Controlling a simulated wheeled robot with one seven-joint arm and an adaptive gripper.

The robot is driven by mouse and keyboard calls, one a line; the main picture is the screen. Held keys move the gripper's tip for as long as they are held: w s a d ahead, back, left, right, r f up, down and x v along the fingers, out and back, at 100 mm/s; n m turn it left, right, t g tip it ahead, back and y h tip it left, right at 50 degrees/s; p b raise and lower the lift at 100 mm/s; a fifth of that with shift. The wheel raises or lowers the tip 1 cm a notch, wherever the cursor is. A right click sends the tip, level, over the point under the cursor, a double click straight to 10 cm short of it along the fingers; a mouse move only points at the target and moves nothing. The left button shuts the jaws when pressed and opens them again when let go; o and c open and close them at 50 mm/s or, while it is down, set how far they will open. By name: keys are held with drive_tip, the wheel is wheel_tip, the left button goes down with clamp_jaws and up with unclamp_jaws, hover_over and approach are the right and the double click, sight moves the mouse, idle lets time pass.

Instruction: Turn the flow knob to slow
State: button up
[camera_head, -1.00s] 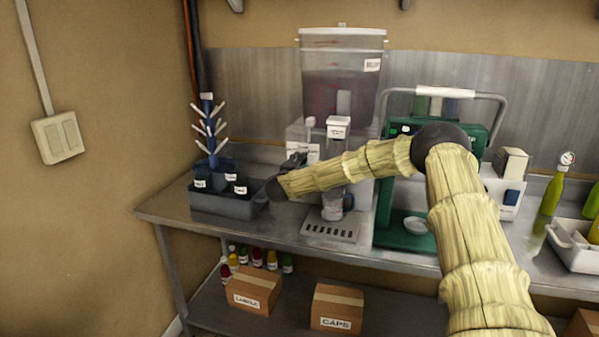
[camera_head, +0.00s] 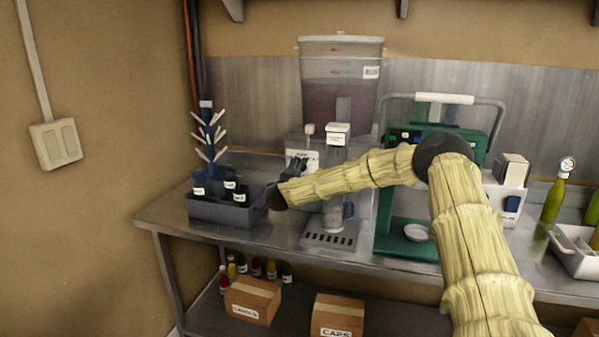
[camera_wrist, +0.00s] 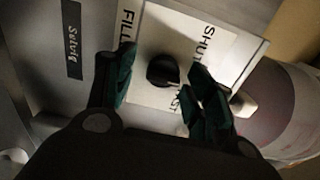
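The black flow knob (camera_wrist: 163,70) sits on a white label plate (camera_wrist: 175,28) in the wrist view. The plate reads "FILL" and "SHUT", with another word partly covered near the right finger. My gripper (camera_wrist: 160,78) is open, with one dark green finger left of the knob and the other right of it. Gaps show on both sides, so it does not grip the knob. In the head view my gripper (camera_head: 297,164) is at the front of the filling machine below the clear bucket (camera_head: 340,85). The knob is hidden there.
A clear jug (camera_head: 334,213) stands under the spout above a drip grate (camera_head: 329,240). A grey bin with a bottle tree (camera_head: 215,210) is to the left. A green machine (camera_head: 405,225) stands close on the right, under my arm.

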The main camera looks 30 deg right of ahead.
drive_tip(key=shift+a+r, duration=0.1)
drive_tip(key=v, duration=1.1)
drive_tip(key=shift+s+a, duration=0.25)
drive_tip(key=shift+s, duration=0.05)
